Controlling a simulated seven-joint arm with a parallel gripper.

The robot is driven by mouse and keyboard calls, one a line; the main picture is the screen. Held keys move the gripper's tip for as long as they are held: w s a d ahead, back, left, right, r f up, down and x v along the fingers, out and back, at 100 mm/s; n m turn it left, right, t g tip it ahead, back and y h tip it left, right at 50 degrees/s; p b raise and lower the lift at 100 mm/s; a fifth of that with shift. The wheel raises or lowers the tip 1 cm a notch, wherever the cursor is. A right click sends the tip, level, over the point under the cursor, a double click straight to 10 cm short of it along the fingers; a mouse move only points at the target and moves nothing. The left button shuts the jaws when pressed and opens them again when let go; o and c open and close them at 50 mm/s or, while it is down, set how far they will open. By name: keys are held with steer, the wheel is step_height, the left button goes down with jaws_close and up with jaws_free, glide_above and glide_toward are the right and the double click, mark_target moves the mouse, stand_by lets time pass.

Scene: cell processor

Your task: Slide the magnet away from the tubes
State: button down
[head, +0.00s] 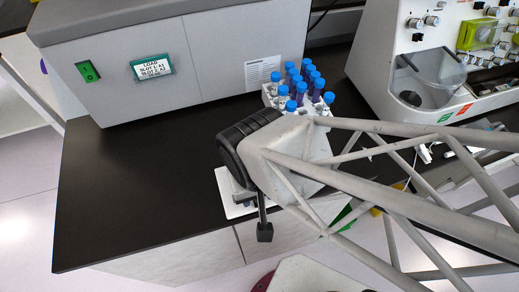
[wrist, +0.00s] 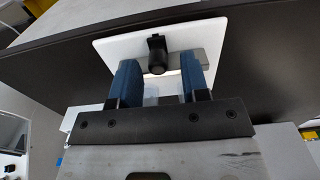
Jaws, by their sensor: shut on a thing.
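In the wrist view, my gripper (wrist: 162,76) has its two blue fingers apart, one on each side of a grey block, which I take for the magnet (wrist: 196,56). A black knob (wrist: 157,56) stands in front of it, between the fingertips. Both sit on a white base plate (wrist: 112,47). Pale, translucent shapes, perhaps the tubes (wrist: 151,92), show between the fingers, nearer the palm. The exact finger contact is hard to see.
A white rack of blue-capped tubes (head: 303,84) stands behind my arm. A large grey machine (head: 190,55) with a green switch is at the back left, and a white machine (head: 400,75) at the right. The black bench (head: 120,185) is clear at left; its front edge is close.

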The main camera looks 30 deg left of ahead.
steer(key=shift+s+d+f, duration=0.2)
steer(key=shift+d+f, duration=0.1)
steer(key=shift+f, duration=0.25)
steer(key=shift+s+d+f, duration=0.2)
steer(key=shift+d+f, duration=0.05)
steer(key=shift+f, duration=0.25)
steer(key=c, duration=1)
jaws_free()
steer(key=shift+c, duration=0.2)
steer(key=shift+r, duration=0.1)
steer(key=shift+w+a+r, duration=0.1)
steer(key=shift+r, duration=1.55)
steer(key=shift+w+a+r, duration=0.1)
steer(key=shift+r, duration=1.55)
steer(key=shift+w, duration=0.1)
